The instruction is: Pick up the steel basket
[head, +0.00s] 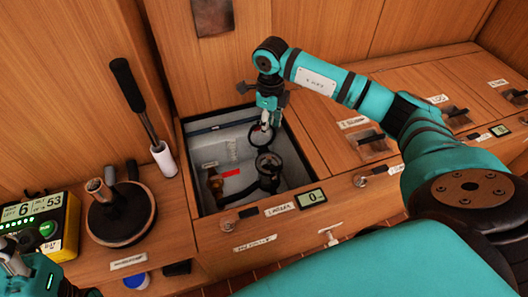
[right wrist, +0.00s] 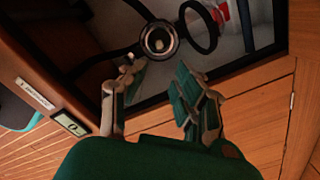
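A round black-rimmed housing (head: 268,163) sits in the open floor compartment, with dark hoses running from it. In the right wrist view, a round shiny metal piece (right wrist: 158,40), perhaps the steel basket, shows in its mouth. Its sides are hidden, so I cannot be sure. My right gripper (head: 264,123) points down into the compartment, above and behind the housing. In the right wrist view its two fingers (right wrist: 158,92) are spread, with nothing between them and apart from the metal piece. My left gripper (head: 14,262) is only partly in view at the lower left edge.
A dark ring (right wrist: 200,28) stands beside the housing. A red-handled valve (head: 215,183) lies left of it. The compartment's wooden edge and a small display (head: 311,197) border the opening. A winch (head: 120,210) and a yellow meter (head: 42,222) stand at left.

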